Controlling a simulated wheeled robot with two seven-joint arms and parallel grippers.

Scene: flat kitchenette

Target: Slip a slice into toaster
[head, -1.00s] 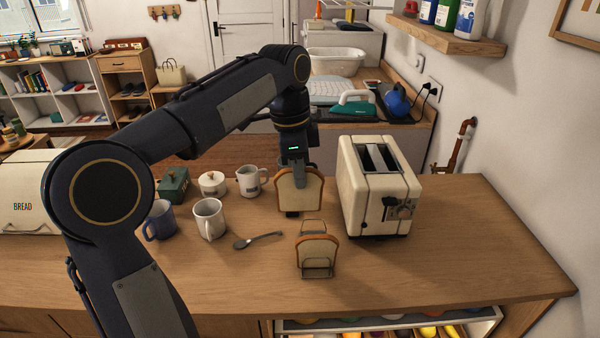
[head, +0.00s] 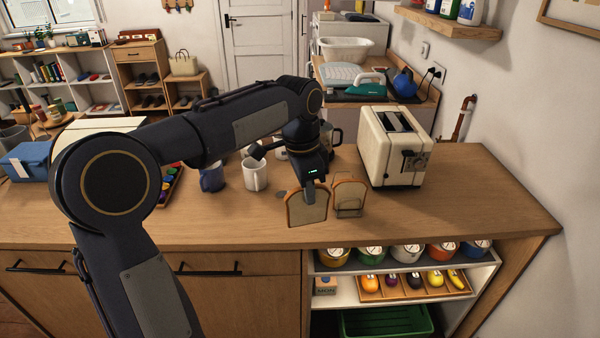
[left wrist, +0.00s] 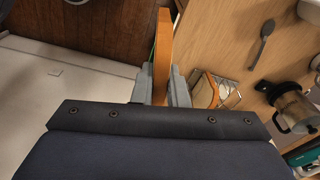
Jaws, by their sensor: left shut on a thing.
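My left gripper (head: 309,186) is shut on a bread slice (head: 307,209) and holds it upright near the counter's front edge. In the left wrist view the slice (left wrist: 163,45) shows edge-on between the fingers (left wrist: 160,88). A second slice (head: 350,192) stands in a small wire rack (head: 349,209) just right of the held one; it also shows in the left wrist view. The cream toaster (head: 391,150) stands behind and to the right, with two dark slots on top. My right gripper is not in view.
Mugs (head: 255,174) stand left of my gripper, partly behind my arm. A glass press (left wrist: 292,112) and a spoon (left wrist: 265,38) show in the left wrist view. An open shelf (head: 335,288) with fruit lies below the counter. The counter right of the toaster is clear.

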